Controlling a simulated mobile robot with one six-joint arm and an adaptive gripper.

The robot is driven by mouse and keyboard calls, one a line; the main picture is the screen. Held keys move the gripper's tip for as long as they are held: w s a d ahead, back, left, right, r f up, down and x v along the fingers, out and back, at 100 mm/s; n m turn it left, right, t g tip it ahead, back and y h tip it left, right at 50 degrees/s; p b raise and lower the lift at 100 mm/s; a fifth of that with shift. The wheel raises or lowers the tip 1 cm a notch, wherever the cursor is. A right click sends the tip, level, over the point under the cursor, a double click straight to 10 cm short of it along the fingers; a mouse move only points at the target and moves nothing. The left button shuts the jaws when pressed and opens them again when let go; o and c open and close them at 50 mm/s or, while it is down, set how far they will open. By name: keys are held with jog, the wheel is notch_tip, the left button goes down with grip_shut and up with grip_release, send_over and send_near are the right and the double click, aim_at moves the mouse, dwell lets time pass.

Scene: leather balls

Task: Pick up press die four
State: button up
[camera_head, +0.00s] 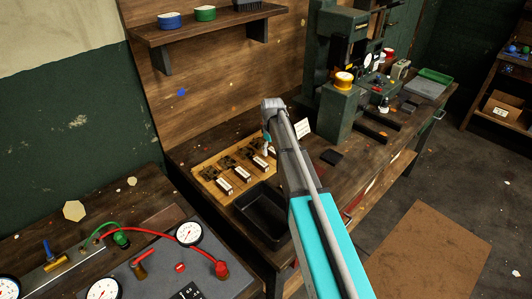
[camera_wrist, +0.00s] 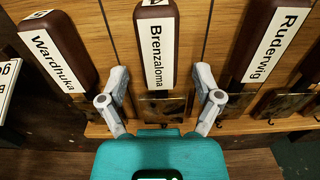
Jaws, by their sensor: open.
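The press dies stand in a row on a wooden board (camera_head: 203,176), with dark handles carrying white labels. No label there clearly reads as a four, so I cannot tell which die is number four. My gripper (camera_wrist: 160,78) is open, with one finger on each side of the Brenzaloma handle and nothing gripped. In the head view my gripper is small and partly hidden by my arm, over the far right part of the board.
An empty black tray (camera_head: 262,216) lies in front of the board. A green press (camera_head: 340,108) stands to the right, near a white card (camera_head: 303,128). A gauge panel (camera_head: 150,270) is at lower left. A shelf (camera_head: 205,27) hangs on the wall behind.

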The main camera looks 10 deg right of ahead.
jog(key=shift+f, duration=0.35)
dwell(0.4)
jog(key=c, duration=1.1)
jog(key=shift+r, duration=0.15)
jog(key=shift+c, duration=0.2)
jog(key=shift+r+p, duration=0.9)
jog(key=s+r+p, duration=1.1)
jog(key=s, duration=0.3)
jog(key=shift+s, duration=0.1)
